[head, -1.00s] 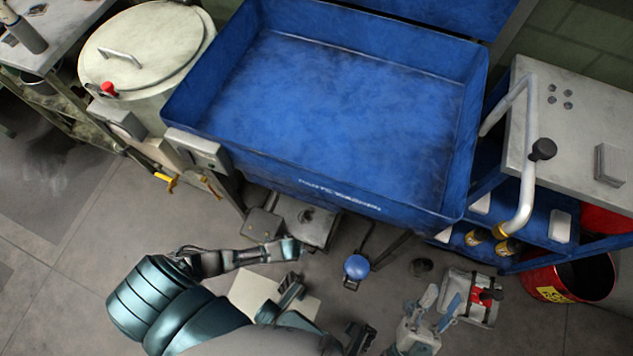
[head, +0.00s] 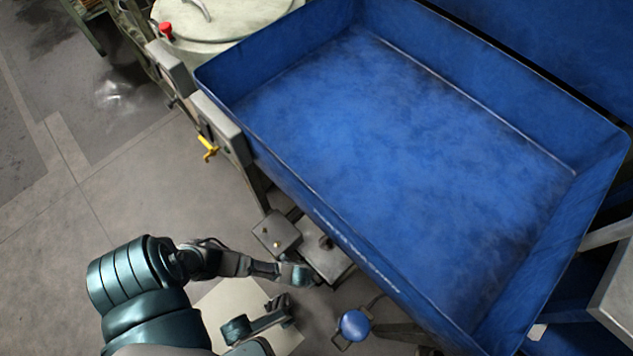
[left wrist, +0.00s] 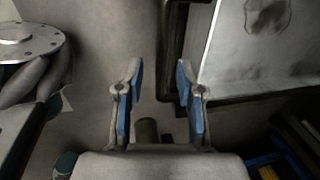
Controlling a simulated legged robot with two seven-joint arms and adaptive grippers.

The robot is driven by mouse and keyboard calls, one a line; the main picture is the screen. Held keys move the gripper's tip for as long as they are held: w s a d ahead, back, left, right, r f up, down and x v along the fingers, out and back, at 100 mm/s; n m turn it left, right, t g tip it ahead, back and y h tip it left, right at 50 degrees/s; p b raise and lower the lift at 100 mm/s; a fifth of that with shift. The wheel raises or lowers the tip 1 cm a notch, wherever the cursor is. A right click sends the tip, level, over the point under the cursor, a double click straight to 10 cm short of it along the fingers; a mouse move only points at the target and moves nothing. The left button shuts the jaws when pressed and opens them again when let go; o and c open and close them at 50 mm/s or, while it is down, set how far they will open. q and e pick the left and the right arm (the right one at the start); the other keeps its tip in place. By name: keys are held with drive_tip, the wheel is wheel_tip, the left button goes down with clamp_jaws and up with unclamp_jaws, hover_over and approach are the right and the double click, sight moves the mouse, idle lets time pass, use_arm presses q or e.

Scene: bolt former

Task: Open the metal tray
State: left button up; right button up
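My left gripper (left wrist: 158,78) is open and empty in the left wrist view, with blue pads on its two fingers. To its right lies a pale metal tray-like panel (left wrist: 240,62) with a dark edge and a reddish-brown stain; I cannot tell for sure that it is the metal tray. The fingers appear apart from it. In the head view my left arm reaches in low at the left, but its fingers are not clearly seen. My right gripper is in neither current view.
A large empty blue basin (head: 400,170) fills the right of the head view. Below its front edge are a grey metal box (head: 277,232) and a blue round knob (head: 354,325). A yellow-handled valve (head: 207,148) sticks out at left. Floor (head: 120,190) on the left is clear.

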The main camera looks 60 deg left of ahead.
use_arm(q)
drive_tip(key=shift+f, duration=0.3)
drive_tip(key=shift+w, duration=0.15)
clamp_jaws()
